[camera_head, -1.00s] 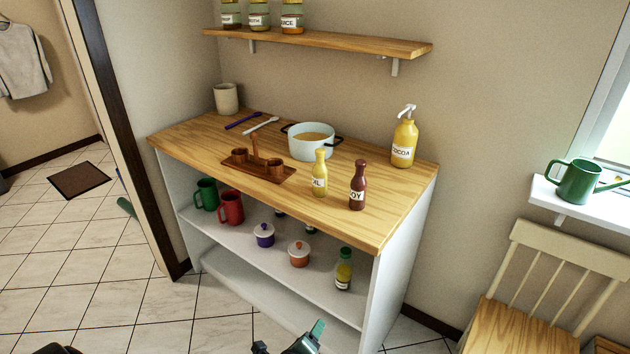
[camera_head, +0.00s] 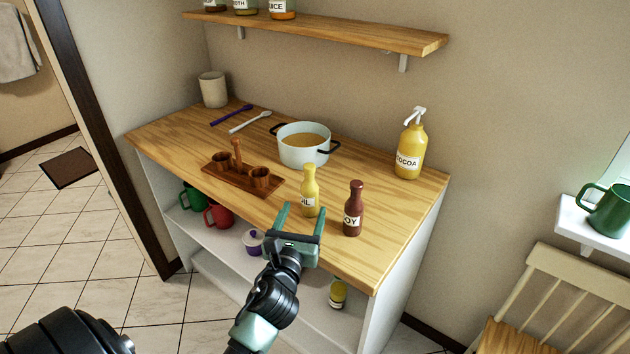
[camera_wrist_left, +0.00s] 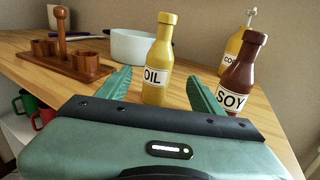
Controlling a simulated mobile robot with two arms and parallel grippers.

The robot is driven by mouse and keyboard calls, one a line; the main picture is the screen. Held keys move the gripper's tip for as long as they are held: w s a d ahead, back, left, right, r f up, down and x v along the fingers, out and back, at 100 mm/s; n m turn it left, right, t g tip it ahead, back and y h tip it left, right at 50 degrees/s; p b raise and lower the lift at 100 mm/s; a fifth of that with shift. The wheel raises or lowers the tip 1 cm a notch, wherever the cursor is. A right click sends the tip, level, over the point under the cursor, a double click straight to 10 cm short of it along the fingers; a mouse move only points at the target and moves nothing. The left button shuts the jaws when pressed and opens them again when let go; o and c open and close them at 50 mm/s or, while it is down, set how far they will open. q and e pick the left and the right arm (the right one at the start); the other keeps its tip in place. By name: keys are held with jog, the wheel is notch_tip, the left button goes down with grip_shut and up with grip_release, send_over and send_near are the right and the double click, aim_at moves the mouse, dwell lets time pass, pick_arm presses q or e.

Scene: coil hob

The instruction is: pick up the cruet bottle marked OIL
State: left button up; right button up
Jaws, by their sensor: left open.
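The yellow cruet bottle marked OIL (camera_head: 309,193) stands upright near the front edge of the wooden counter. In the left wrist view the OIL bottle (camera_wrist_left: 158,62) is ahead, between the directions of the two fingers. My left gripper (camera_head: 305,211) is open and empty at the counter's front edge, its green fingers pointing at the bottle, one to each side. In the left wrist view my left gripper (camera_wrist_left: 161,85) shows both fingers spread. I cannot tell whether they touch the bottle. My right gripper is not in view.
A brown SOY bottle (camera_head: 353,210) stands close to the right of the OIL bottle. A wooden cruet stand (camera_head: 222,184) with cups is to the left. A white pot (camera_head: 303,148) and a COCOA pump bottle (camera_head: 410,150) are behind. A wall shelf (camera_head: 330,31) hangs above.

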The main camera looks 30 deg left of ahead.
aim_at(308, 198)
pick_arm(q)
jog(key=shift+x, duration=1.05)
jog(key=shift+p+x, duration=0.35)
jog(key=shift+x, duration=0.7)
jog(key=x, duration=0.2)
jog(key=shift+w+a, duration=0.2)
jog(key=shift+w, duration=0.05)
jog(key=shift+w+a+f, duration=0.2)
jog(key=shift+w+a, duration=0.05)
jog(key=shift+w, duration=0.45)
jog(key=shift+s, duration=0.1)
jog(key=shift+c, duration=1.2)
jog(key=c, duration=1)
grip_shut()
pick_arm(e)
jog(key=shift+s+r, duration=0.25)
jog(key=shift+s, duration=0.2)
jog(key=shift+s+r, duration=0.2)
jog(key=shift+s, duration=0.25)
pick_arm(q)
jog(key=shift+r, duration=0.15)
